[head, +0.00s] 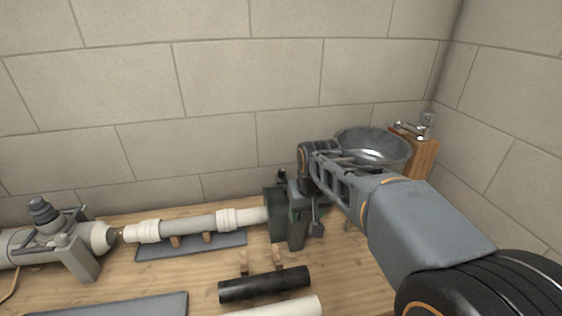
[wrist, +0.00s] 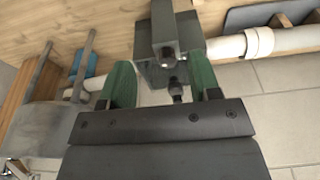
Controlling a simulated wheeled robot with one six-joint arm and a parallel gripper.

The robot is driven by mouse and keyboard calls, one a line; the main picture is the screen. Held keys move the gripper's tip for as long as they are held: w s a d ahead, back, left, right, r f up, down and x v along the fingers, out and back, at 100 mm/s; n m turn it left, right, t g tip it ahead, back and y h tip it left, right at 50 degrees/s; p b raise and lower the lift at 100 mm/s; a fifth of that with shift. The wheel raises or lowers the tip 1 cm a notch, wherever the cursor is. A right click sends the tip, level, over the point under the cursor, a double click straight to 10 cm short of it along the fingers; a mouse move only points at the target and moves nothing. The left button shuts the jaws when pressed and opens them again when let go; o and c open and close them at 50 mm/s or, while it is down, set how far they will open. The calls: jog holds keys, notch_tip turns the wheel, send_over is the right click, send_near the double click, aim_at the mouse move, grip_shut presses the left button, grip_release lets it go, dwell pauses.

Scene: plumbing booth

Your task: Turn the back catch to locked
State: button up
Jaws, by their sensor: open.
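A dark green-grey clamp block (head: 277,214) sits around the right end of the white pipe; it also shows in the wrist view (wrist: 152,72). A small black catch (wrist: 177,90) stands out from its back side, toward the wall, and shows small in the head view (head: 282,175). Another dark lever (head: 316,229) hangs at the front side. My gripper (wrist: 161,72) is open, its two green fingers on either side of the black catch, nearer the right finger. I cannot tell whether they touch it. In the head view my wrist hides the fingertips.
A metal basin (head: 372,147) and a tap (head: 412,129) on a wooden post (head: 424,158) stand right of the clamp. The block wall (head: 220,75) is close behind. A black pipe (head: 264,284) lies in front, and a valve (head: 44,214) stands far left.

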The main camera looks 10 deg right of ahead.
jog(key=w+r+g+p, duration=0.1)
jog(key=w+r+p, duration=0.25)
jog(key=w, duration=0.45)
jog(key=w+r+p, duration=0.3)
jog(key=w+r, duration=0.2)
jog(key=w, duration=0.3)
jog(key=g+p, duration=0.1)
jog(key=p, duration=0.7)
send_over(282, 171)
jog(key=f, duration=0.2)
notch_tip(282, 171, down, 14)
jog(key=shift+w+r+b, duration=0.15)
jog(key=shift+r+b, duration=0.1)
jog(key=shift+b, duration=0.6)
